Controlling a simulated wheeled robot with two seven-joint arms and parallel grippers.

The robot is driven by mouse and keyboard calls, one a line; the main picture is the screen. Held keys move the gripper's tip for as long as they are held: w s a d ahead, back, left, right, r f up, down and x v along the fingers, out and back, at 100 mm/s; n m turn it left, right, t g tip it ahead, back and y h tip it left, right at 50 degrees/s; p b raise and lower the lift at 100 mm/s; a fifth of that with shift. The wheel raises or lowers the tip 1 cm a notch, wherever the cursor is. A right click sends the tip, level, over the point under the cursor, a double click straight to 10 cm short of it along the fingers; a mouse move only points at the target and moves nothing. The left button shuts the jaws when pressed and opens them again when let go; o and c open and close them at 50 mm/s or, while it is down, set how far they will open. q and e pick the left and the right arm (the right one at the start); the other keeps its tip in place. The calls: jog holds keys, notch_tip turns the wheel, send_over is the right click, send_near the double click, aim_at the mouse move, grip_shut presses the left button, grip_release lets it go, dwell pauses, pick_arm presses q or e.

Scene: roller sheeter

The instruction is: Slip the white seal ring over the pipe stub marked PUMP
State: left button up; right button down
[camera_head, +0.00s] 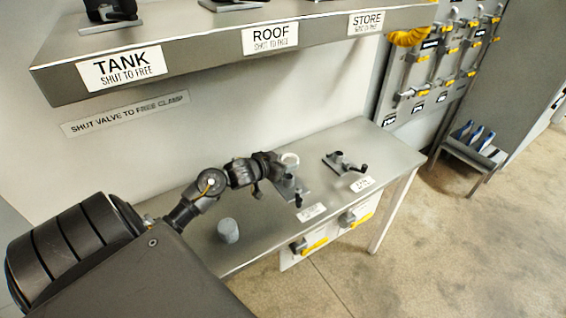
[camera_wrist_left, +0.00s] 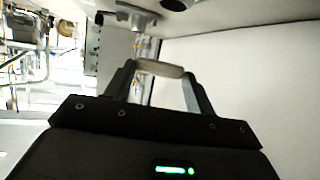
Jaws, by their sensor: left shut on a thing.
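My left gripper (camera_head: 281,161) reaches in from the left over the bench and is shut on the white seal ring (camera_head: 290,159). In the left wrist view the ring (camera_wrist_left: 160,68) shows as a pale band between the two fingertips. Below the ring in the head view is a fixture with a base plate (camera_head: 293,190), partly hidden by the gripper. I cannot tell whether the ring touches it. A second fixture with a short pipe stub (camera_head: 338,160) stands to the right. The bench labels are too small to read, so I cannot tell which stub is marked PUMP. My right gripper is out of view.
A grey cylinder (camera_head: 228,231) stands on the bench (camera_head: 385,150) left of the fixtures. Yellow-handled valves (camera_head: 314,246) are on the bench front. A shelf (camera_head: 200,68) labelled TANK, ROOF and STORE overhangs the back. A small stand with blue-topped items (camera_head: 468,150) is at right.

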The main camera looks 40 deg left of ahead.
pick_arm(q)
notch_tip(320, 180, down, 4)
jog(key=b, duration=0.4)
jog(key=shift+f, duration=0.6)
jog(key=shift+s+f+p, duration=0.1)
jog(key=shift+s+p, duration=0.2)
jog(key=shift+p, duration=0.3)
jog(key=shift+f, duration=0.3)
dwell(0.5)
jog(key=shift+f, duration=0.5)
jog(key=shift+b, duration=0.3)
